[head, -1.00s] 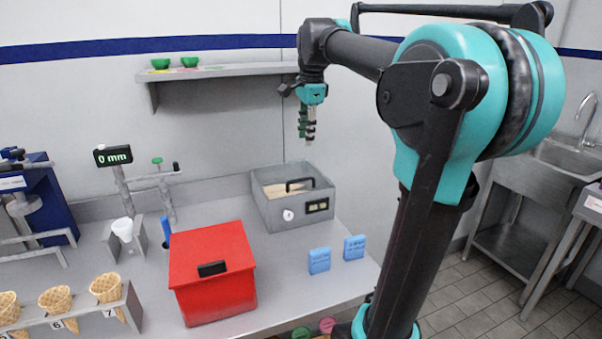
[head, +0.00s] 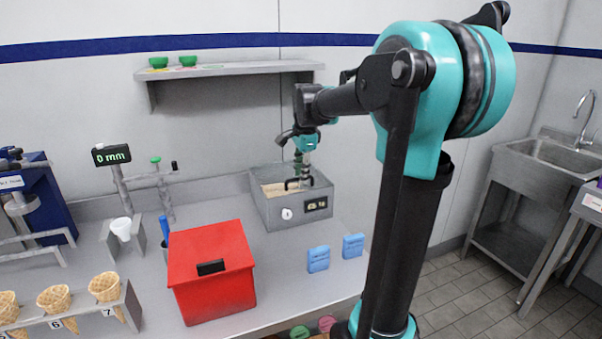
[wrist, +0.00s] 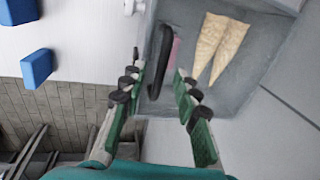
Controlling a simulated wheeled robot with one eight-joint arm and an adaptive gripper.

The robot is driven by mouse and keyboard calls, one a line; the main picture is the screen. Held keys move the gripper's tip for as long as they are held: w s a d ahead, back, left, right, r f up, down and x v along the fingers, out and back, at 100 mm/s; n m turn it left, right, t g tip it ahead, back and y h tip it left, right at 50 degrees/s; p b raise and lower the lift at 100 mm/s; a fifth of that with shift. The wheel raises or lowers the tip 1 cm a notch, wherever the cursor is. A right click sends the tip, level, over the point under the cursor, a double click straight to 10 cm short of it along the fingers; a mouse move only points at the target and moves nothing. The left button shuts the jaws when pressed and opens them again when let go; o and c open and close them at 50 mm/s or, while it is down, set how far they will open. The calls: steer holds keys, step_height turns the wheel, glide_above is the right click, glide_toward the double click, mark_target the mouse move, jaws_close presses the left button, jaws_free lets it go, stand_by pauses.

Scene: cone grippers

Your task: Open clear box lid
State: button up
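The clear box (head: 270,212) is a grey bin on the counter with a see-through lid (wrist: 245,92) and a black bar handle (head: 291,184). The lid lies closed on top. Cones show through it in the wrist view (wrist: 216,45). My gripper (head: 302,168) points down just above the lid. In the wrist view my gripper (wrist: 158,72) is open, its green, black-padded fingers spread on both sides of the handle (wrist: 160,62). I see a gap between each finger and the handle; whether the fingertips reach the handle's height is unclear.
A red box (head: 212,270) stands left of the clear box. Two blue packs (head: 318,258) (head: 353,246) lie to the right near the counter edge. A wall shelf (head: 235,69) with green bowls is above. Waffle cones (head: 57,299) stand in a rack at left.

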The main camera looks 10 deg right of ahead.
jaws_close()
stand_by(0.4)
steer(key=w+r+g, duration=0.1)
steer(key=w+r, duration=0.3)
steer(key=r, duration=0.5)
steer(key=shift+w+a, duration=0.15)
steer(key=shift+a, duration=0.3)
steer(key=shift+f, duration=0.1)
steer(key=shift+c, duration=0.8)
jaws_free()
steer(key=shift+w+f, duration=0.1)
steer(key=shift+w, duration=0.05)
steer(key=shift+o, duration=0.8)
